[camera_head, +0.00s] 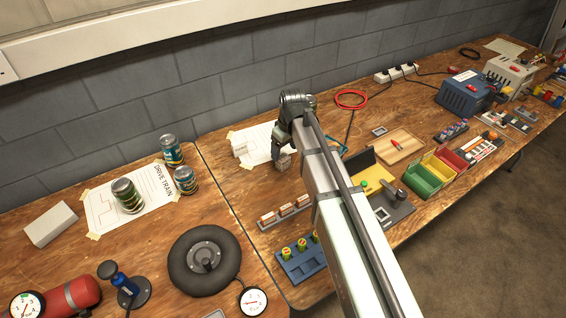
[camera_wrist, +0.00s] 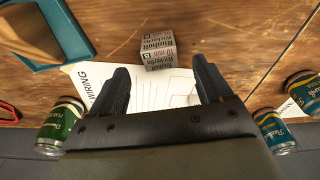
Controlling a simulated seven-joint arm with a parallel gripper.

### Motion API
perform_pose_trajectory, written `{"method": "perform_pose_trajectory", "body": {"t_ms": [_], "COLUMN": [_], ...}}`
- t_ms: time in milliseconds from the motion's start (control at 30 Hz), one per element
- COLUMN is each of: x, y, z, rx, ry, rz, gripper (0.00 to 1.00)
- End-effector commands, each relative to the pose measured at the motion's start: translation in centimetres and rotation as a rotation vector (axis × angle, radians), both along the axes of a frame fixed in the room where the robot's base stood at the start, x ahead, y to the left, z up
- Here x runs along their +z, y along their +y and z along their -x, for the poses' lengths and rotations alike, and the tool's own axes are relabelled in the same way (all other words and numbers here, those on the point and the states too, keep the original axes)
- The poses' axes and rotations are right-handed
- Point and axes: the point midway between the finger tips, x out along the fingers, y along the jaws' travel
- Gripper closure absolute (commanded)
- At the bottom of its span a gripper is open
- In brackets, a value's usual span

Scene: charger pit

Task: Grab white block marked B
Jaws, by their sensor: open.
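The block lies beyond the fingertips, roughly centred across the gap and not held. A plain white box (camera_head: 50,225) lies far left in the head view, with no readable mark.
A green can (camera_wrist: 60,125) and blue cans (camera_wrist: 276,130) flank my fingers in the wrist view. A teal frame (camera_wrist: 50,35) lies at upper left. Bare wood surrounds the block's near side.

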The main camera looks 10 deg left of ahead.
Motion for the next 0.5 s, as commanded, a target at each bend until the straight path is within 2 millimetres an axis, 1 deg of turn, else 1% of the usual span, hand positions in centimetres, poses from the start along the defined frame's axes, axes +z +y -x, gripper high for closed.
{"method": "perform_pose_trajectory", "body": {"t_ms": [267,367,500], "x": [-1.1,-2.0,-3.8], "y": [0.2,0.3,0.6], "z": [-0.1,-0.2,-0.4], "rx": [0.0,0.0,0.0], "ry": [0.002,0.001,0.003], "rz": [0.001,0.0,0.001], "gripper": [0.21,0.21,0.21]}}
